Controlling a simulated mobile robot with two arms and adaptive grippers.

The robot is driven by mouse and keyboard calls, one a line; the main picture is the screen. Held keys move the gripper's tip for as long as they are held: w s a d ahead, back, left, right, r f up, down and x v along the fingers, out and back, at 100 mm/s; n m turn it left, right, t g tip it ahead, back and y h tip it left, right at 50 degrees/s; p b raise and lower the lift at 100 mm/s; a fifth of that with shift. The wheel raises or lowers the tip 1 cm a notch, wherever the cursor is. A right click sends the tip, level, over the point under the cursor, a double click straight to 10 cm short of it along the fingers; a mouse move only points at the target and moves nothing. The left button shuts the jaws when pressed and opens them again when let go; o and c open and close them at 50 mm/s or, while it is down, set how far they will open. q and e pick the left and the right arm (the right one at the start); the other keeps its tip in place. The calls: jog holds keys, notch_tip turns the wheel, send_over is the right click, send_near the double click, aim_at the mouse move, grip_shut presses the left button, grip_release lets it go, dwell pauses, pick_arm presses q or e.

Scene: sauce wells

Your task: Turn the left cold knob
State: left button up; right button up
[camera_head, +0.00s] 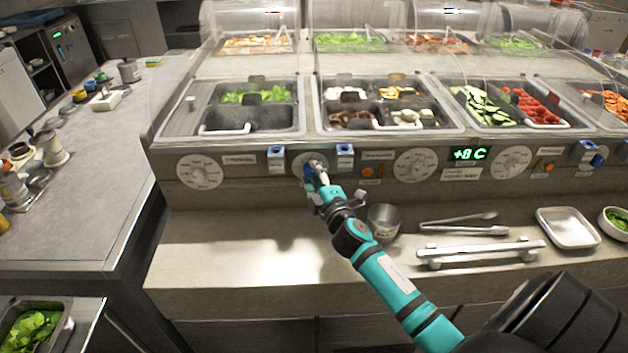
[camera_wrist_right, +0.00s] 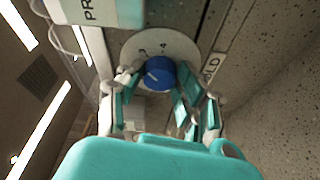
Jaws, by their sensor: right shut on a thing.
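The blue cold knob (camera_wrist_right: 160,74) sits on a round white dial plate with numbers in the right wrist view. In the head view this knob (camera_head: 309,171) is on the counter's front panel, left of centre, partly hidden by my right gripper (camera_head: 316,172). In the wrist view the right gripper's (camera_wrist_right: 158,88) fingers stand on both sides of the knob and are shut on it. A pale mark shows on the knob's face. My left gripper is in neither view.
White dials (camera_head: 199,171) and small blue-topped parts (camera_head: 276,153) line the panel. A green display (camera_head: 469,154) reads +8 C. On the shelf below are a metal cup (camera_head: 383,222), tongs (camera_head: 458,226) and a metal tray (camera_head: 568,228). The shelf's left part is clear.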

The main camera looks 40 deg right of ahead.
dwell(0.4)
jog(key=o, duration=1.1)
jog(key=shift+o, duration=0.2)
jog(key=v, duration=1.2)
jog(key=shift+f, duration=0.1)
